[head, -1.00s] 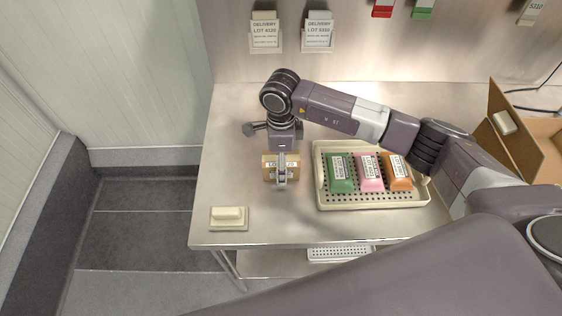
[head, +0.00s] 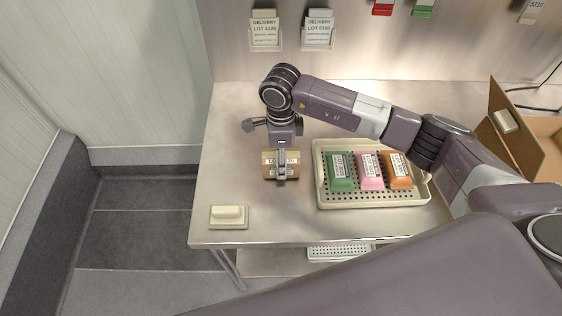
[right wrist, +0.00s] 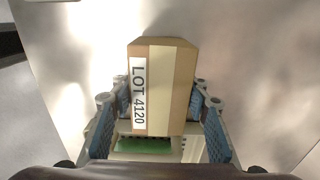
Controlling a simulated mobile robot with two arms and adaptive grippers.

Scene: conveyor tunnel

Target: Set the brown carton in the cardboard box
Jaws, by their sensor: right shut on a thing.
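The brown carton (head: 270,157) is above the left part of the steel table, held by my right gripper (head: 281,179). In the right wrist view the carton (right wrist: 170,85) has a pale tape strip and a label reading LOT 4120. The blue pads of the right gripper (right wrist: 165,125) are shut on its two sides. The open cardboard box (head: 512,145) is at the right edge of the head view, partly cut off, with a flap standing up. My left gripper is in neither view.
A cream tray (head: 322,198) with green, pink and orange packs lies between the carton and the box. A cream block on a plate (head: 228,217) sits at the table's front left. Label holders (head: 265,32) hang on the back wall.

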